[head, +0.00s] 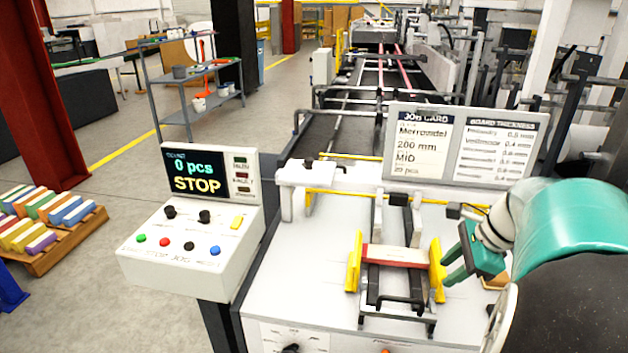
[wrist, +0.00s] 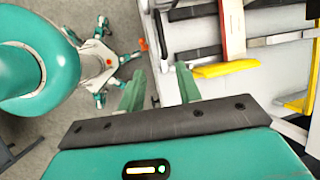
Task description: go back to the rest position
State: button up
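My gripper (head: 453,266) is at the right of the folder gluer's feed table, beside the right yellow side guide (head: 437,270). Its two green fingers also show in the wrist view (wrist: 159,84). They stand apart with nothing between them, so it is open and empty. In the wrist view the yellow guide (wrist: 225,69) is just right of the fingers. I cannot tell whether a finger touches it.
The job card board (head: 465,145) stands behind. Floor at left is partly clear, beside a pallet (head: 65,243).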

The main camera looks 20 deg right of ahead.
jog(key=a+r+n+h, duration=0.1)
jog(key=a+n, duration=1.1)
jog(key=a, duration=0.3)
jog(key=s+a+n+t+h, duration=0.1)
jog(key=a+n, duration=1.1)
jog(key=a, duration=0.2)
jog(key=shift+s+a+r+h, duration=0.25)
jog(key=shift+a+r+h, duration=0.05)
jog(key=shift+a+r, duration=0.1)
